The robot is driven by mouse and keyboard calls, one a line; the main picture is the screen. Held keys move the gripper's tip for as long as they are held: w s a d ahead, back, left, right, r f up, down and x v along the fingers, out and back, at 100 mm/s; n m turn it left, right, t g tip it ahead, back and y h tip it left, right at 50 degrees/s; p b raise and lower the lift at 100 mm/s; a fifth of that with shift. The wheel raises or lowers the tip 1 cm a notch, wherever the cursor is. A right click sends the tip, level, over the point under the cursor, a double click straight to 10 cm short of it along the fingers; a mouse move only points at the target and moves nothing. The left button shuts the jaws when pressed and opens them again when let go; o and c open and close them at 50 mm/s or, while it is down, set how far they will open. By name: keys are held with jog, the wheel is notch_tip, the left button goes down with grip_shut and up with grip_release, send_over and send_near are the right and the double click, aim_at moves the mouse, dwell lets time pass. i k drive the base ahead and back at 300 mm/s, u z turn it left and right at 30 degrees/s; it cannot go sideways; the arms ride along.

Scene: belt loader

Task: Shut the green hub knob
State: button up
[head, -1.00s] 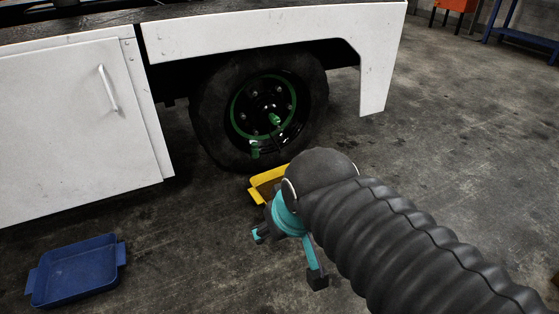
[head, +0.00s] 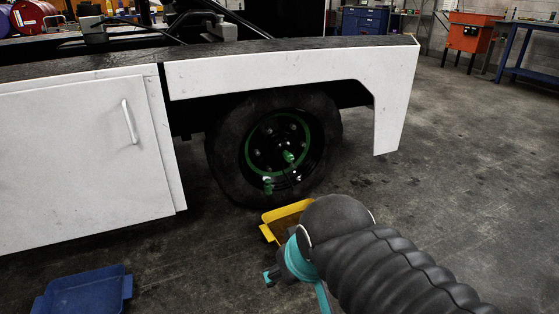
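A green knob (head: 288,156) sticks out near the middle of the dark wheel hub (head: 268,154), which has a green ring around it. A second small green piece (head: 267,185) sits lower on the wheel, near the rim. The knob is too small to tell how it is turned. My gripper (head: 296,291), with teal parts, is in front of and below the wheel, apart from it. Its fingers are spread and nothing shows between them. One fingertip is cut off by the picture's bottom edge.
A yellow tray (head: 270,233) lies on the floor below the wheel, partly behind my arm. A blue tray (head: 84,296) lies at the lower left. White body panels (head: 300,70) overhang the wheel. The floor to the right is clear.

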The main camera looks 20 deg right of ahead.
aim_at(288, 157)
jog(key=k, duration=0.6)
jog(key=u, duration=0.6)
jog(key=i, duration=1.75)
jog(key=z, duration=0.7)
